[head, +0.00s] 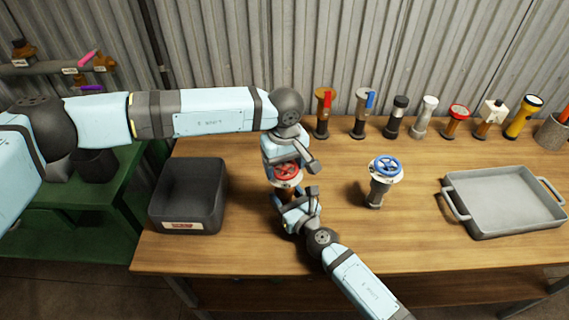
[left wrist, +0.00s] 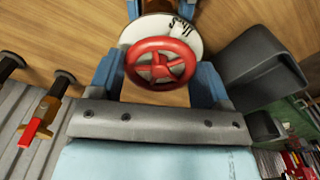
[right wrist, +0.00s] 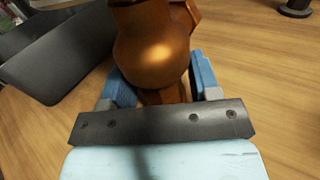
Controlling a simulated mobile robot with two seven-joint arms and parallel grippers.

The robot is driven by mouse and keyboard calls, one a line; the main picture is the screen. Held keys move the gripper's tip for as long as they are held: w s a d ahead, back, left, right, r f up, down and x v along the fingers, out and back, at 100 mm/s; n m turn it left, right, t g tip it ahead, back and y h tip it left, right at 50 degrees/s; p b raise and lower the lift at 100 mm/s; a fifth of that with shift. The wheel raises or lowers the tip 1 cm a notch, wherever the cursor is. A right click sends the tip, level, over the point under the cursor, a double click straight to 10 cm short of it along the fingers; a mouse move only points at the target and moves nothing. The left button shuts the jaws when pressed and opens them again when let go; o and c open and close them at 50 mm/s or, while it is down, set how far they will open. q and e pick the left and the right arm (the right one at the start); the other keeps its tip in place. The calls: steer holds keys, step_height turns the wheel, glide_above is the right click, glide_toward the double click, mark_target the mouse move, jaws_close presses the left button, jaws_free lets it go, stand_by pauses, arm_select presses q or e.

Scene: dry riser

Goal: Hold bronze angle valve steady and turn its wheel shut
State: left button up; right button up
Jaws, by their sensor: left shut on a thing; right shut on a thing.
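The bronze angle valve stands upright on the bench; its red wheel (head: 287,172) faces up over a pale marked disc (left wrist: 190,38). My left gripper (head: 283,165) comes down from behind and is shut on the red wheel (left wrist: 160,64), one blue finger on each side in the left wrist view. My right gripper (head: 285,199) comes from the front, lower down. It is shut on the bronze valve body (right wrist: 152,50), which fills the upper middle of the right wrist view. The grippers hide much of the body in the head view.
A second valve with a blue wheel (head: 386,167) stands to the right. A black bin (head: 188,197) is on the left and a grey tray (head: 505,212) on the right. Several fittings and torches, including a yellow torch (head: 523,117), line the back edge. Bench front is mostly clear.

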mark_target(285, 167)
arm_select(q)
steer(key=shift+m, duration=0.8)
steer(key=o, duration=0.9)
steer(key=shift+r, duration=0.1)
step_height(285, 167, up, 12)
steer(key=shift+f, duration=0.1)
arm_select(e)
steer(key=o, duration=1.3)
steer(key=shift+o, duration=0.2)
